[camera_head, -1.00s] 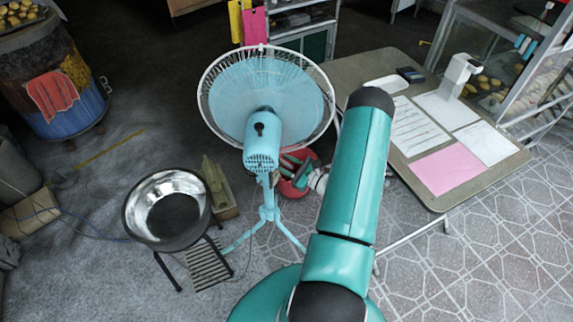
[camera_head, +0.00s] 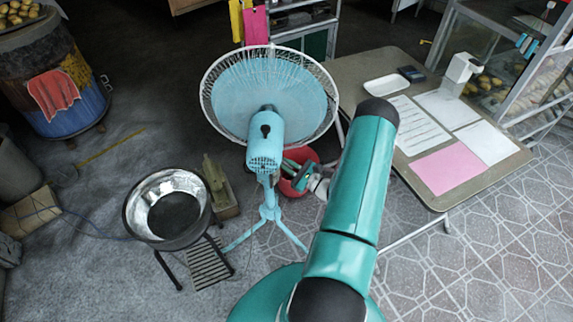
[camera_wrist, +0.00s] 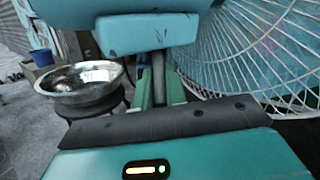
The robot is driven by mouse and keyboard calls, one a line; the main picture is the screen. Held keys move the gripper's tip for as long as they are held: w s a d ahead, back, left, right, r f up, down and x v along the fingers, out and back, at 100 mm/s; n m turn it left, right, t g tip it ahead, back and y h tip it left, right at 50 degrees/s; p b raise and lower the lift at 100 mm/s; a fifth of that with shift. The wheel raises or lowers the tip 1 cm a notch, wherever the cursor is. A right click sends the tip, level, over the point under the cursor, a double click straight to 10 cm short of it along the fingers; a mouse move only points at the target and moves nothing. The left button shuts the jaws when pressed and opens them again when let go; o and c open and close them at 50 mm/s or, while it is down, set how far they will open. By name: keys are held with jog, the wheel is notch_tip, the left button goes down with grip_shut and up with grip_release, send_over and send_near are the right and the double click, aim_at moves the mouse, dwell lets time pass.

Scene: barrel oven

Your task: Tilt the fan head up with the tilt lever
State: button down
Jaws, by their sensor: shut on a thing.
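The light blue fan stands on its tripod in the head view, with its round wire-caged head (camera_head: 225,95) facing away and its motor housing (camera_head: 264,148) toward me. The cage (camera_wrist: 270,45) fills the right of the wrist view, and the housing's underside (camera_wrist: 145,33) hangs at the top. My gripper (camera_head: 291,172) is beside the fan's neck, just below the housing, partly hidden by my arm. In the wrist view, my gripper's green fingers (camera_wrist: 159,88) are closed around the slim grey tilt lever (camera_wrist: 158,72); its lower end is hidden.
A metal bowl on a black stand (camera_head: 168,208) stands left of the fan. A red bucket (camera_head: 296,186) is behind my gripper. A table (camera_head: 350,72) with papers is at the right, near a glass case (camera_head: 500,60). A barrel oven (camera_head: 62,85) is at the far left.

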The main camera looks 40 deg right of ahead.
jog(key=c, duration=1.4)
grip_release()
jog(key=shift+c, duration=0.2)
jog(key=v, duration=1.3)
jog(key=shift+s, duration=0.4)
